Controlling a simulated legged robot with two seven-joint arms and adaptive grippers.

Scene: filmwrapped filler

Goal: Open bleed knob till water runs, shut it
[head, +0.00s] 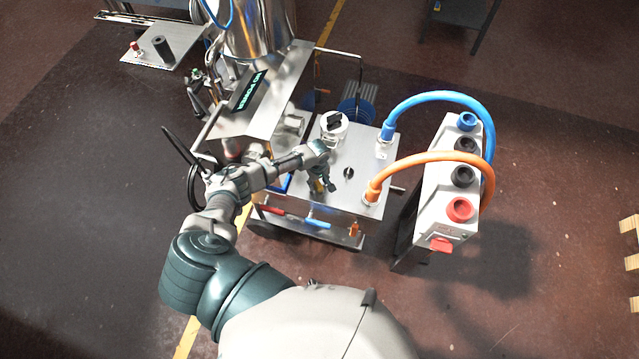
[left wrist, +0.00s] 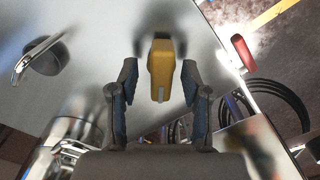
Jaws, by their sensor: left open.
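A yellow knob (left wrist: 161,58), which I take to be the bleed knob, stands out from a metal panel in the left wrist view. My left gripper (left wrist: 160,82) is open, with one finger on each side of the knob and a visible gap on both sides. In the head view my left gripper (head: 324,181) is over the left part of the steel box top (head: 355,190), and a bit of yellow shows beside its fingers. No running water shows. My right gripper is in neither view.
A blue hose (head: 440,97) and an orange hose (head: 430,159) arch from the box to a grey unit (head: 431,205) on the right. A black knob (head: 348,173) and a white cylinder (head: 334,128) are close by. Red (head: 271,210) and blue (head: 317,223) handles sit on the front.

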